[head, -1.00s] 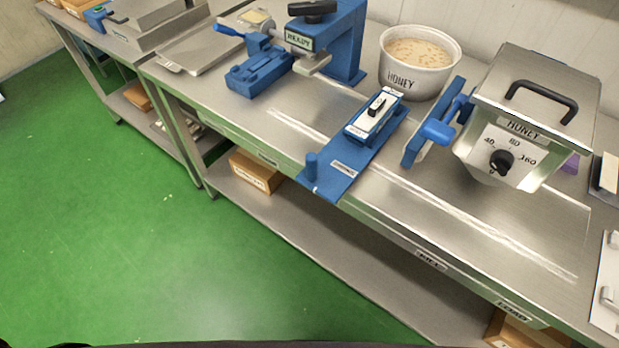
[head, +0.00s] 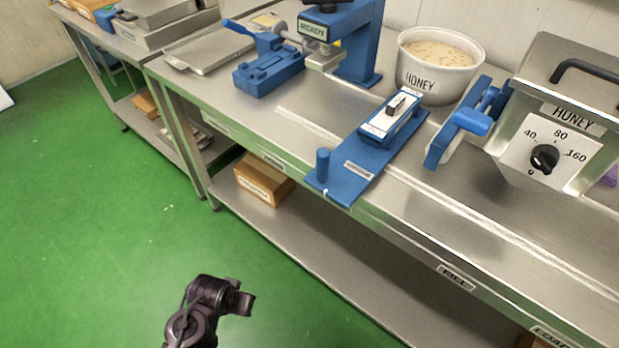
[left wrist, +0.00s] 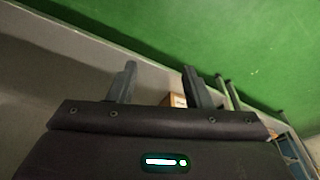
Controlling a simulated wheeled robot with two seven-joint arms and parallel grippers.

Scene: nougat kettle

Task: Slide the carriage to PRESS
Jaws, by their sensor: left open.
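The carriage (head: 347,184) is a blue plate lying across the steel bench on a pale track, with an upright blue peg (head: 323,165) at its front end. A blue and white mould block with a dark grip (head: 391,118) sits on its back part. The blue press (head: 357,45), with a READY sign, stands behind and to the left. My left gripper (head: 246,298) is low in the head view, in front of the bench and apart from the carriage. Its two fingers (left wrist: 159,88) are spread and empty in the left wrist view. My right gripper is not seen.
A white HONEY tub (head: 424,80) stands behind the carriage. A steel HONEY kettle (head: 540,125) with a dial and blue valve handle is at right. A FILL label (head: 456,279) marks the bench front. Boxes (head: 262,180) sit on the lower shelf; green floor is free.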

